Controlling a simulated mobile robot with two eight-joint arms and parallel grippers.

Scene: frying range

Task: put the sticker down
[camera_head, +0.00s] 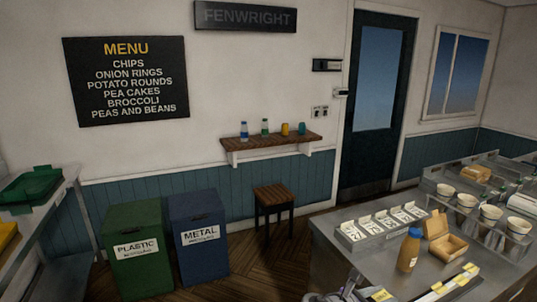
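A small yellow label (381,295), which looks like a sticker, shows at the bottom edge, over or on the steel counter. Grey and dark parts that look like my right gripper (350,290) are just left of it, cut off by the frame. I cannot tell whether the fingers hold the label. More yellow-and-white labels (455,280) sit on a strip on the counter to the right. My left gripper is not in view.
The steel counter (335,255) carries a row of white cards (383,222), an orange-brown bottle (409,250), an open cardboard box (443,240) and several cups (491,212). Green plastic (138,245) and blue metal (199,236) bins and a stool (273,203) stand beyond open floor.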

